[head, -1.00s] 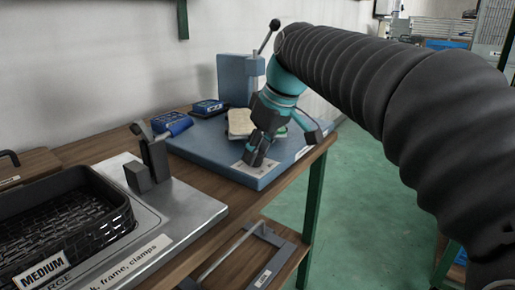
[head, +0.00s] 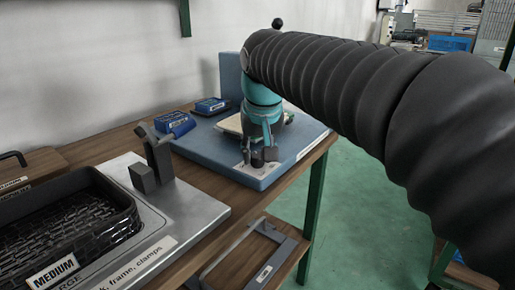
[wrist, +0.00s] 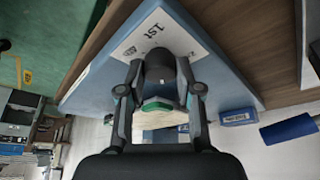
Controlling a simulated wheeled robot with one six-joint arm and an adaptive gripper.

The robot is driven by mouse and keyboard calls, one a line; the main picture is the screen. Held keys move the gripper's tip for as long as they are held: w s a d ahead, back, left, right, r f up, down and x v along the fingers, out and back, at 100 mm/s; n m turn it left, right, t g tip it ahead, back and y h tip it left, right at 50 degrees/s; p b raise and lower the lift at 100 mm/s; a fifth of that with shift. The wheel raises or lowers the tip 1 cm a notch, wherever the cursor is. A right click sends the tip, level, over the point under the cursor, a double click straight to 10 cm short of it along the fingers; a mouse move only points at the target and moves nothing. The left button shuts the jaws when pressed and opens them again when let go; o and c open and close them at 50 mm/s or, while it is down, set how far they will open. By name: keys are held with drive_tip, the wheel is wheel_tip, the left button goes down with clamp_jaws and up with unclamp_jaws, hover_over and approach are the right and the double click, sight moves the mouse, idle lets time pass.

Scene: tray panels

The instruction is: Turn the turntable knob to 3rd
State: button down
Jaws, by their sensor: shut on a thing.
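The dark round knob (wrist: 158,60) stands on a white label plate (wrist: 128,36) marked "1st" in the wrist view. The plate lies at the corner of a blue board, whose front edge (head: 290,172) shows in the head view. My gripper (wrist: 159,72) has one finger on each side of the knob and is shut on it. In the head view my gripper (head: 259,156) points down at the same plate, and the knob cannot be made out behind the fingers. A pale block (head: 232,123) with a green part (wrist: 157,105) lies just behind the gripper.
A metal plate (head: 200,205) with a clamp and a black basket (head: 120,212) are left. A grey frame (head: 262,236) sits below. Green floor is open on the right.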

idle(0.3)
drive_tip(key=c, duration=0.8)
unclamp_jaws()
drive_tip(key=v, duration=1.2)
drive_tip(key=shift+m+t+h, duration=0.3)
drive_tip(key=shift+m+t, duration=0.3)
drive_tip(key=shift+m, duration=0.3)
drive_tip(key=s+d+f, duration=0.4)
drive_tip(key=s+f, duration=0.1)
drive_tip(key=f, duration=0.3)
drive_tip(key=s+d+f, duration=0.5)
drive_tip(key=f, duration=0.4)
drive_tip(key=s+d+f, duration=0.5)
drive_tip(key=s+f, duration=0.1)
drive_tip(key=f, duration=0.3)
